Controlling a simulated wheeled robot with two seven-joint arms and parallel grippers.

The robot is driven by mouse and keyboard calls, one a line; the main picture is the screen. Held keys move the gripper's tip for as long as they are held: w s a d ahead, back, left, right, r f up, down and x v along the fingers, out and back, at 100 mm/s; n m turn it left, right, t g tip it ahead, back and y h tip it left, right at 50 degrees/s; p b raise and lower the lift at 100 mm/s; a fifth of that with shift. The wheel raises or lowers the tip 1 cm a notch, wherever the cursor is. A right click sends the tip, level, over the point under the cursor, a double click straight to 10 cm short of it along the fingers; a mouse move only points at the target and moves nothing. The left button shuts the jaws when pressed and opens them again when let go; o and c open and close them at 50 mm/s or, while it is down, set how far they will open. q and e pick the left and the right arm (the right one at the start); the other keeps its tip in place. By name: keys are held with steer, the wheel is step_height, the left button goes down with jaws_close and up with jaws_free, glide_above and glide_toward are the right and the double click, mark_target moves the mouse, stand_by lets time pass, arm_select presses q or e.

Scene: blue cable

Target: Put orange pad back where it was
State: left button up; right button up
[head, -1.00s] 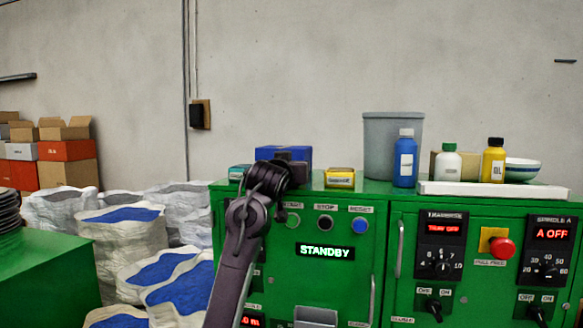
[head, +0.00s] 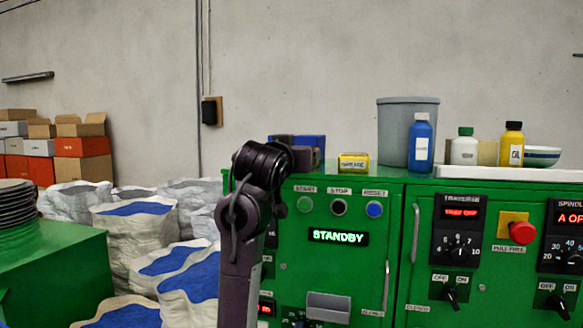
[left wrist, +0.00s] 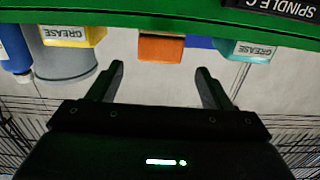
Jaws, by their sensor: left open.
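The orange pad (left wrist: 161,48) shows in the left wrist view, which is upside down, at the edge of the green machine top. It stands between the yellow grease box (left wrist: 72,36) and the teal grease box (left wrist: 248,49). My left gripper (left wrist: 160,70) is open and empty. Its fingertips are spread to either side of the pad's line, with the pad just beyond them. In the head view my left arm covers the gripper, and I cannot clearly make out the pad there. My right gripper is not in view.
On the green cabinet top stand a blue box (head: 312,142), the yellow grease box (head: 354,162), a grey bin (head: 397,119) and several bottles. A green block (head: 50,270) with stacked dark discs is at left, beside white sacks of blue material.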

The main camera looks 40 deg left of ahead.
arm_select(q)
steer(key=shift+v, duration=1.25)
